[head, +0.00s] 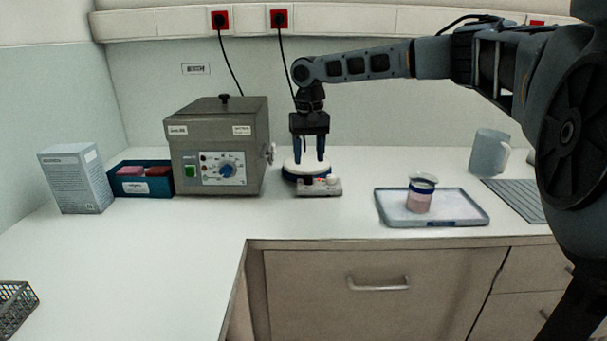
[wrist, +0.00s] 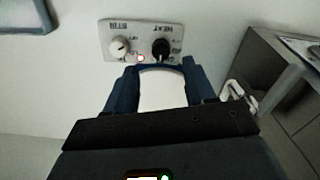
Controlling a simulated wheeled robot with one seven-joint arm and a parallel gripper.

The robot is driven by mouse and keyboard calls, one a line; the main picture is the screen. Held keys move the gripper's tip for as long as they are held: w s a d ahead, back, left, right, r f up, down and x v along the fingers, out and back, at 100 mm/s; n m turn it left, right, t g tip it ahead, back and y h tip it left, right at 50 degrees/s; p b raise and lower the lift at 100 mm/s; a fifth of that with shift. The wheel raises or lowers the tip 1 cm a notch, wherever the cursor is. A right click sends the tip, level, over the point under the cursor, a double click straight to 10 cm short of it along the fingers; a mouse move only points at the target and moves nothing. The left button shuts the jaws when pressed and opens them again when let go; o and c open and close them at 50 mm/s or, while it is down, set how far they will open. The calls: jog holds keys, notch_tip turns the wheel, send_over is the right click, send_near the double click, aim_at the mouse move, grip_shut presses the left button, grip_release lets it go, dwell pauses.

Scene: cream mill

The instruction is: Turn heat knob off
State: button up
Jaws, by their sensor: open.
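The hotplate stirrer (head: 293,169) stands on the white counter, with a pale round top and a grey front panel (head: 319,189). In the wrist view the panel (wrist: 142,33) shows upside down. The heat knob also shows in the head view (head: 308,181). My gripper (head: 309,159) points down over the stirrer, its two blue fingers apart and nothing held. In the wrist view my gripper (wrist: 160,69) is beside the heat knob; contact cannot be told.
A grey mill-like box (head: 216,150) with a blue dial stands close left of the stirrer. Right of it, a tray (head: 466,218) holds a cup of pink liquid (head: 419,203). A grey mug (head: 489,152) is farther right. The counter's front edge is near the stirrer.

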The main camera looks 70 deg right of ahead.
aim_at(308, 176)
jog(key=shift+f, duration=2.8)
jog(key=shift+c, duration=0.3)
grip_shut()
